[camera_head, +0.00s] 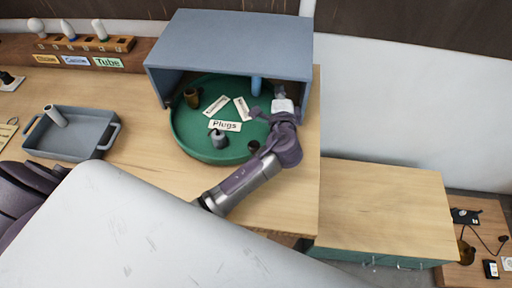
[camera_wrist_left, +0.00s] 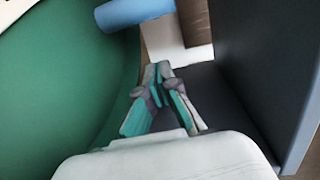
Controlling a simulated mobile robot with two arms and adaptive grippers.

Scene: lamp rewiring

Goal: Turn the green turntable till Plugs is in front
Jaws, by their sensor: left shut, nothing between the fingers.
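The round green turntable (camera_head: 185,140) sits partly under a blue-grey open-fronted housing (camera_head: 230,45). A "Plugs" label (camera_head: 225,125) stands upright on it near the middle, toward the front, with a grey cylindrical piece (camera_head: 219,140) before it. My left gripper (camera_head: 281,91) is shut and empty at the turntable's right rim, just inside the housing's right side. In the left wrist view, the closed fingertips (camera_wrist_left: 163,68) are between the green turntable (camera_wrist_left: 60,80) and the dark housing wall (camera_wrist_left: 265,70). I cannot tell whether they touch the rim. My right gripper is not in view.
A blue cylinder (camera_head: 256,86) stands near the turntable's back right, close to my gripper. White flat pieces (camera_head: 216,105) and a brown cup (camera_head: 192,97) are on the turntable. A grey tray (camera_head: 70,145) lies left. A labelled rack (camera_head: 85,43) stands behind. The right-hand counter (camera_head: 380,200) is clear.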

